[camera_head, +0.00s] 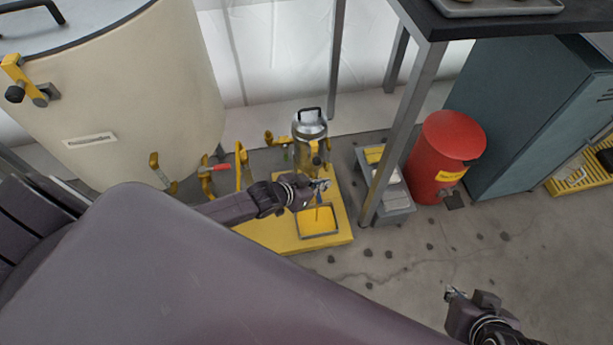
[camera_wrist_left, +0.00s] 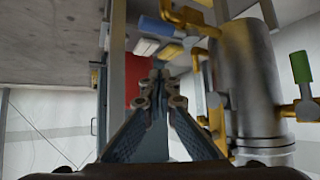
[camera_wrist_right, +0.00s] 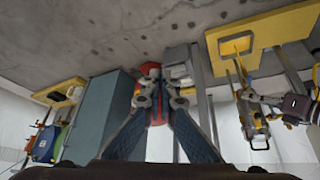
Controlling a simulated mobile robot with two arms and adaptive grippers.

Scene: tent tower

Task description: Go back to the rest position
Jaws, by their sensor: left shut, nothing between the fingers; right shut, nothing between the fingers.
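My left gripper (camera_head: 322,184) is shut and empty. It is over the yellow platform (camera_head: 268,232), just in front of the silver canister (camera_head: 309,126) with yellow valves and above the square yellow tray (camera_head: 318,221). In the left wrist view its fingertips (camera_wrist_left: 160,76) meet, with the canister (camera_wrist_left: 252,85) close on the right. My right gripper (camera_head: 453,294) is shut and empty at the lower right, over open floor. In the right wrist view its fingertips (camera_wrist_right: 160,78) are together with nothing between them.
A large cream tank (camera_head: 130,100) stands at the left. A table leg (camera_head: 402,135), a red bin (camera_head: 443,155) and a teal cabinet (camera_head: 535,110) stand to the right of the platform. Floor with small dark stones (camera_head: 415,260) is open in front.

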